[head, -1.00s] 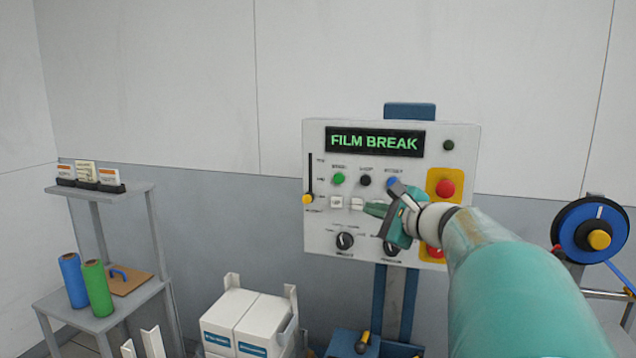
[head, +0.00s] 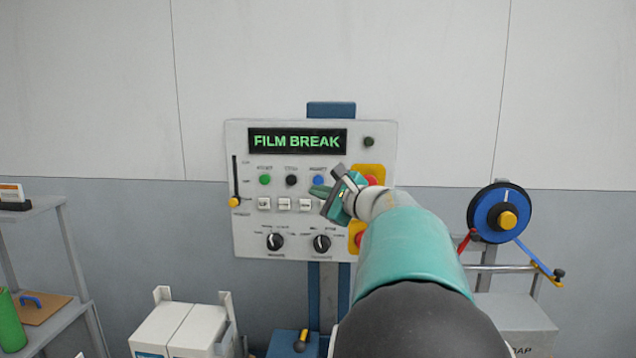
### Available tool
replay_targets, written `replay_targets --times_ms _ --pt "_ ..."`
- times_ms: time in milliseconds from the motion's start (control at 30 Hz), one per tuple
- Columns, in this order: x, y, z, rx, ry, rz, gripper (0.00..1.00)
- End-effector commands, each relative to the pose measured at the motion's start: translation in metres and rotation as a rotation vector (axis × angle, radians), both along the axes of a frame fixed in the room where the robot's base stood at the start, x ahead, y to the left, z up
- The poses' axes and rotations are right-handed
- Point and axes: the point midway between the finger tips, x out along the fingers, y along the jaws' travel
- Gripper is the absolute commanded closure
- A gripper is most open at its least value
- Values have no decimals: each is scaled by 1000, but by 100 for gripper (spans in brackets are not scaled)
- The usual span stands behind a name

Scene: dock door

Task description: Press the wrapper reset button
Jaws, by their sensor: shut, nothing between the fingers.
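The wrapper control panel (head: 247,222) is a pale box on a blue post, with a dark screen (head: 297,141) reading FILM BREAK in green. Below the screen is a row of three round buttons: green (head: 264,180), black (head: 291,180) and blue (head: 318,180). The small label over the blue one looks like RESET, but it is blurred. My gripper (head: 318,191) is shut and empty. In the picture its fingertips lie just below the blue button, pointing left. I cannot tell whether they touch the panel.
A slider with a yellow knob (head: 234,202), white keys (head: 284,204) and two black dials (head: 275,242) share the panel. Red buttons on yellow plates are partly hidden behind my gripper. A blue reel (head: 490,215) stands right, white boxes (head: 165,335) below left, a grey shelf (head: 40,203) far left.

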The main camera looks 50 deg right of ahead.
Motion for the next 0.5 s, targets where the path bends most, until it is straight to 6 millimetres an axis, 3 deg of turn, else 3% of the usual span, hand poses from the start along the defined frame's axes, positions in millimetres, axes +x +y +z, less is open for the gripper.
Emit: replay_targets --times_ms 200,500 --pt "18 -23 -1 1 1 -1 100" --pt "28 -35 0 0 -1 -1 100"
